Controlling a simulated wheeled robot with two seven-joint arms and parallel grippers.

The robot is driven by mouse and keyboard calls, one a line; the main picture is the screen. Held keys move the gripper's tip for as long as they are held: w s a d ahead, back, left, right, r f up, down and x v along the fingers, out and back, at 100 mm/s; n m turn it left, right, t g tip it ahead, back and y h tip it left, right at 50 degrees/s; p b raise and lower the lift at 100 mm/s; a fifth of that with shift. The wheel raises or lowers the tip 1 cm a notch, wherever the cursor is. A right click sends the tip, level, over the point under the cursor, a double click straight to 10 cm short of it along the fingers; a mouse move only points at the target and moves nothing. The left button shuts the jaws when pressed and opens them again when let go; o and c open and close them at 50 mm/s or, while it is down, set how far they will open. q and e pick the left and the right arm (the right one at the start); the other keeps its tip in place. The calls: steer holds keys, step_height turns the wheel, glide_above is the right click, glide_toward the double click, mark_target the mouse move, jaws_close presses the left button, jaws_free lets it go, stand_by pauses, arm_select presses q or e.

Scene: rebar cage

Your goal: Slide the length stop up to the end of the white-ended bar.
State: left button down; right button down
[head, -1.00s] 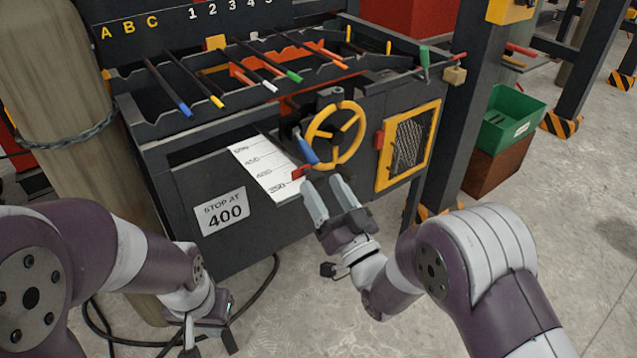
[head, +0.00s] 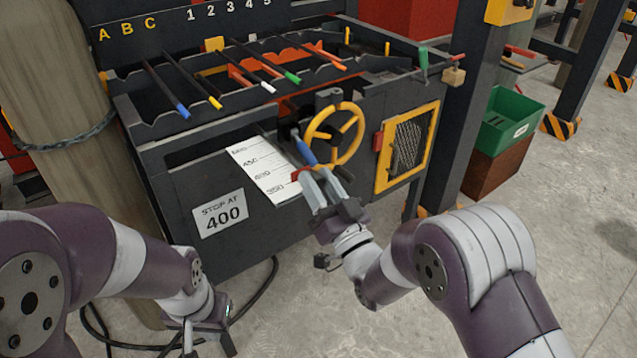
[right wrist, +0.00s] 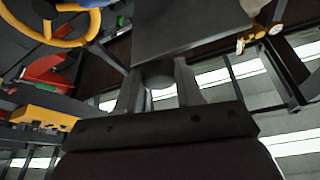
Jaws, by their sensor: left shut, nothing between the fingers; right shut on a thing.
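The white-ended bar (head: 268,87) lies among several color-tipped bars on the notched rack, its white tip toward me. The length stop (head: 297,174) shows as a small red piece at the right edge of the white scale (head: 264,166), near its lower marks. My right gripper (head: 318,177) is at the stop, its fingers closed on it and partly hiding it. In the right wrist view, a grey rounded part (right wrist: 159,80) shows between the fingers. My left gripper (head: 207,338) is shut and empty, low in front of the bench, away from the stop.
A blue-handled lever (head: 305,151) stands just above the right fingertips. A yellow handwheel (head: 335,133) is close behind. A sign (head: 221,213) reads "STOP AT 400". A yellow-framed mesh panel (head: 408,146) is to the right. A black cable (head: 262,300) lies on the floor.

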steer(key=c, duration=0.8)
jaws_free()
steer(key=shift+r, duration=0.15)
steer(key=shift+o, duration=0.2)
steer(key=v, duration=1.2)
steer(key=shift+s+d+f, duration=0.2)
steer(key=shift+s+f, duration=0.05)
steer(key=shift+f, duration=0.05)
steer(key=shift+f, duration=0.1)
